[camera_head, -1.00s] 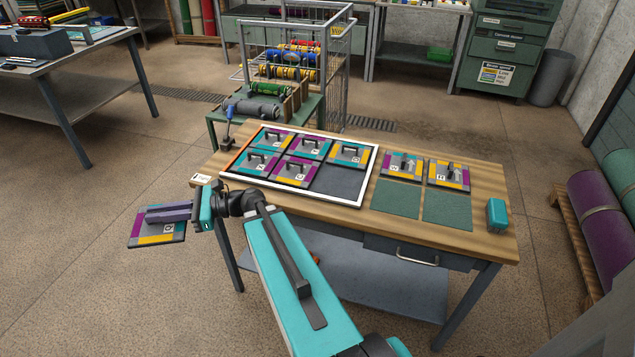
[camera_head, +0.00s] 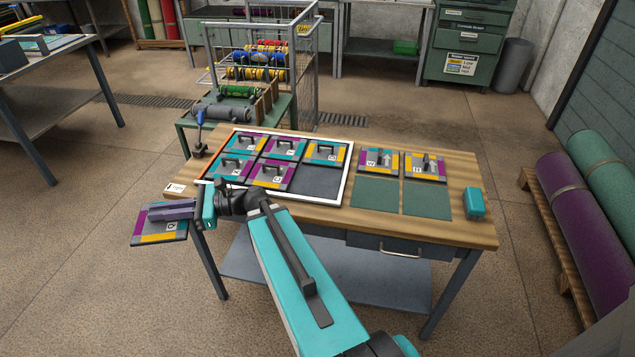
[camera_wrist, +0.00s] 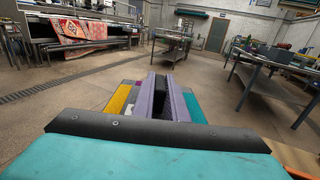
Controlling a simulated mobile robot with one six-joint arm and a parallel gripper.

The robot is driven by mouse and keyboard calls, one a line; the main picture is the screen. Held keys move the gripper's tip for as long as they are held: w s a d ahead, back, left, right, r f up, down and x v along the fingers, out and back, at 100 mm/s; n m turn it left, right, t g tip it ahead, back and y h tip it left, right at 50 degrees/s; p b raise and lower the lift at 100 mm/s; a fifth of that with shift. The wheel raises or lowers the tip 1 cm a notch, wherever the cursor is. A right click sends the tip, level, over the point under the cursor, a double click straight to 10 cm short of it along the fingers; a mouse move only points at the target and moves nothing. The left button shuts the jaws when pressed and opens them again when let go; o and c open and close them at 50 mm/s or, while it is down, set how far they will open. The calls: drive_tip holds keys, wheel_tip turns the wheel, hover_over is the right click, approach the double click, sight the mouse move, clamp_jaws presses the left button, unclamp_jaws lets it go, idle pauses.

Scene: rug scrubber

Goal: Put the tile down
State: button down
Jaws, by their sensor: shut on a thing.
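The tile (camera_head: 163,239), with grey, teal, purple and yellow parts and a letter I cannot read surely, hangs off the left side of the workbench. My gripper (camera_head: 168,213) is shut on it, its purple fingers hiding the handle. In the wrist view the fingers (camera_wrist: 164,97) point away over the tile (camera_wrist: 118,101), which is mostly hidden. On the bench a white-edged frame (camera_head: 347,174) holds several similar handled tiles. Its lower right cell (camera_head: 317,184) is bare dark grey. Two tiles, one (camera_head: 377,172) and another (camera_head: 425,178), lie right of the frame.
Two bare green pads (camera_head: 376,193) (camera_head: 427,202) lie in front of those two tiles. A small teal box (camera_head: 475,204) stands at the bench's right end. A green side table with a clamp and a wire cage stand behind. Rolled rugs (camera_head: 564,197) lie at right.

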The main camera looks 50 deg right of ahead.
drive_tip(key=s+d+m+t+h+b, duration=0.1)
drive_tip(key=d+m+t+h+b, duration=0.15)
drive_tip(key=d, duration=2.15)
drive_tip(key=s+d, duration=0.4)
drive_tip(key=d, duration=0.3)
drive_tip(key=s+d+r+m+t+h+b, duration=0.1)
drive_tip(key=s+d, duration=0.2)
drive_tip(key=d, duration=0.4)
drive_tip(key=s+d+r+m+t+h, duration=0.1)
drive_tip(key=s+d, duration=0.3)
drive_tip(key=d, duration=0.4)
drive_tip(key=shift+s+r, duration=0.25)
drive_tip(key=shift+s, duration=0.1)
drive_tip(key=shift+d+f+h, duration=0.1)
drive_tip(key=shift+h, duration=0.15)
drive_tip(key=shift+f, duration=3.05)
drive_tip(key=shift+f, duration=0.1)
drive_tip(key=shift+f, duration=1.75)
